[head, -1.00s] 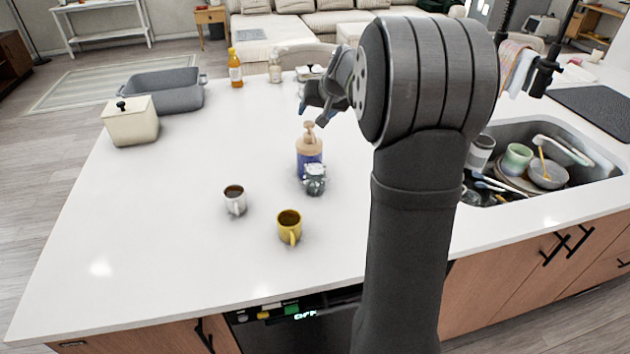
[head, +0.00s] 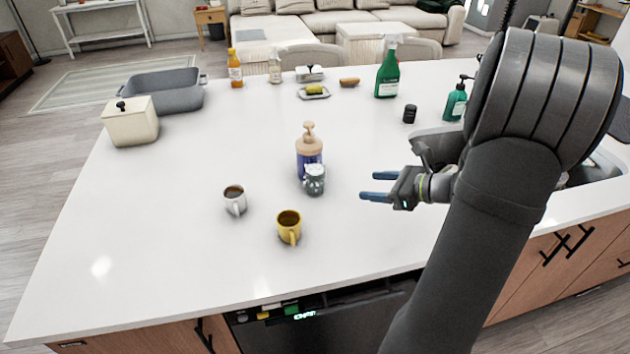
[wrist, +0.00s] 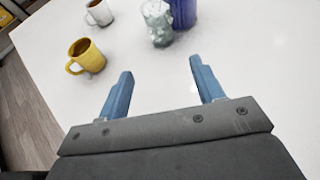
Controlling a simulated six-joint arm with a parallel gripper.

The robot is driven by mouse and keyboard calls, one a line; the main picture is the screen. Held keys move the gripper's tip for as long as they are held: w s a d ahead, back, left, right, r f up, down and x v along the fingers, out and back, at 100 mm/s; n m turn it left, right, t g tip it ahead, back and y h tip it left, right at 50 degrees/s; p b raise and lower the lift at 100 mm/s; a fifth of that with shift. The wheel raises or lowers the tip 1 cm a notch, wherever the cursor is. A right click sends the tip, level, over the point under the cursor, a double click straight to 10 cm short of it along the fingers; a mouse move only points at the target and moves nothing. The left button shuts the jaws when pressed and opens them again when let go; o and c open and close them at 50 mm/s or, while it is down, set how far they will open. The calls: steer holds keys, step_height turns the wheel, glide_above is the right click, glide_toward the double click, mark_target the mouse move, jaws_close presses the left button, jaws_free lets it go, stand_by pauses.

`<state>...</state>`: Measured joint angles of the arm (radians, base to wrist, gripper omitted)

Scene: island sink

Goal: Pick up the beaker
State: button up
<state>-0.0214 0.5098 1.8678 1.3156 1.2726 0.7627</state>
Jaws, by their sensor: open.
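The beaker appears to be the small clear, greyish glass vessel (head: 314,181) on the white counter, directly in front of a blue pump bottle (head: 309,152) with a tan top. In the wrist view the glass vessel (wrist: 158,24) is at the top centre, ahead of the gap between my fingers. My gripper (head: 368,186) is open and empty, with blue fingers pointing left toward the glass vessel. It is to the right of the vessel and apart from it. Both fingers of my gripper (wrist: 160,68) show in the wrist view with bare counter between them.
A yellow mug (head: 289,228) and a white cup (head: 235,201) stand in front and left of the vessel. Green bottles (head: 387,75) and a sponge dish (head: 314,92) are farther back. The sink is partly hidden behind my arm. The counter between gripper and vessel is clear.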

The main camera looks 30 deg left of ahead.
mark_target(324, 182)
steer(key=x, duration=1.7)
steer(key=shift+d, duration=0.1)
steer(key=shift+c, duration=0.4)
steer(key=c, duration=0.8)
steer(key=shift+r, duration=0.15)
steer(key=shift+r, duration=1.8)
steer(key=shift+w+a+r+v, duration=0.15)
steer(key=shift+w+r+v, duration=0.15)
steer(key=shift+v, duration=1.9)
steer(key=shift+w+a+r+v, duration=0.1)
steer(key=shift+w+r+v, duration=0.2)
steer(key=shift+v, duration=1.9)
steer(key=shift+w+a+r+v, duration=0.2)
steer(key=shift+r+v, duration=0.2)
steer(key=shift+v, duration=1.8)
steer(key=shift+d, duration=0.1)
